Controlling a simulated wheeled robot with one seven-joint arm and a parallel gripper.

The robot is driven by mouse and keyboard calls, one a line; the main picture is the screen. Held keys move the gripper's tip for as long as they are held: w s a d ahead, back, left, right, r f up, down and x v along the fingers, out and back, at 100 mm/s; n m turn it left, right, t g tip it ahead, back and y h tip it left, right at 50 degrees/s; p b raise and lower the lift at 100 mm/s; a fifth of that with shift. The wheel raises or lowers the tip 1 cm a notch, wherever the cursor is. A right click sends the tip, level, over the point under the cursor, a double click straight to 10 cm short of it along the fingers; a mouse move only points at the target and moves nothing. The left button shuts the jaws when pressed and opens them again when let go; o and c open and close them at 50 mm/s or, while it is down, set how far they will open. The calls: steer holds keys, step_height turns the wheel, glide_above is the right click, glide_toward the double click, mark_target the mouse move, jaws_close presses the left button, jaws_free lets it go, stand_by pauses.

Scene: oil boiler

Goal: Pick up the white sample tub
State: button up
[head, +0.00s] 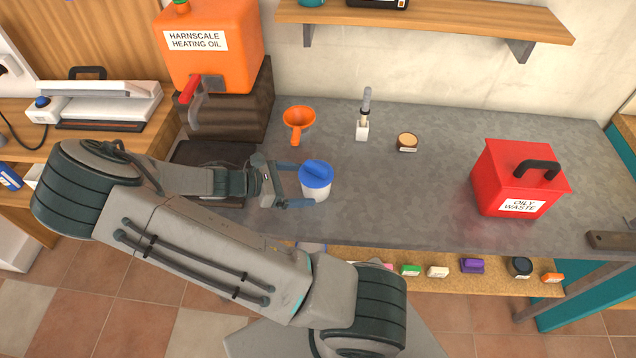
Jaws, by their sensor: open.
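The white sample tub (316,191) stands upright on the grey worktop, in the middle of the head view. It has a blue lid (316,173). My gripper (299,186) is open and reaches in from the left, with its blue fingers pointing right. One finger is on the far side of the tub and the other on its near side. The tub is partly or wholly between the fingers; I cannot tell whether either finger touches it.
On the grey worktop (420,195), an orange funnel (299,119), a brush in a white holder (363,125) and a small round tub (406,142) stand behind. A red oily waste bin (508,178) stands right. An orange oil tank (222,45) is back left. A wooden shelf (440,22) hangs above.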

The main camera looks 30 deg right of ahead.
mark_target(316, 180)
steer(key=shift+w+p+x, duration=0.15)
steer(key=shift+p+x, duration=0.2)
steer(key=shift+x, duration=1)
steer(key=shift+w+p+x, duration=0.15)
steer(key=shift+p+x, duration=0.15)
steer(key=shift+x, duration=1.05)
steer(key=shift+d+r, duration=0.15)
steer(key=c, duration=1.2)
steer(key=shift+r, duration=0.15)
